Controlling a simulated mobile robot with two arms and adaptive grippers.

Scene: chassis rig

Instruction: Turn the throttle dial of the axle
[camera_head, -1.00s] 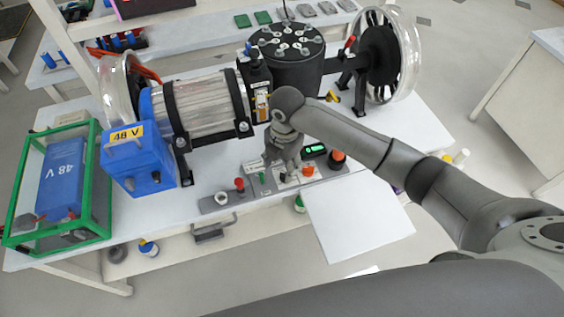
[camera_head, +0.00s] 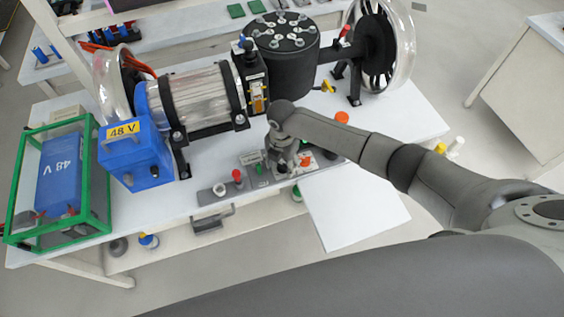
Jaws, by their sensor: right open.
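The axle rig has a clear drum (camera_head: 200,102), a black cylinder (camera_head: 287,65) and clear wheels on the white table. A grey control strip (camera_head: 210,197) lies along the table's front edge, with a red-topped control (camera_head: 238,178) and an orange button (camera_head: 305,159). My right gripper (camera_head: 283,168) points down over the strip's white plate, just left of the orange button. It is open. It hides what lies beneath it, so I cannot make out the throttle dial or tell whether the fingers touch it. My left gripper is not in view.
A blue 48 V box (camera_head: 135,155) and a green-framed case (camera_head: 98,190) stand at the left. A white panel (camera_head: 355,207) juts out at the front right. An orange disc (camera_head: 341,117) lies behind my right arm. The table's right end is mostly clear.

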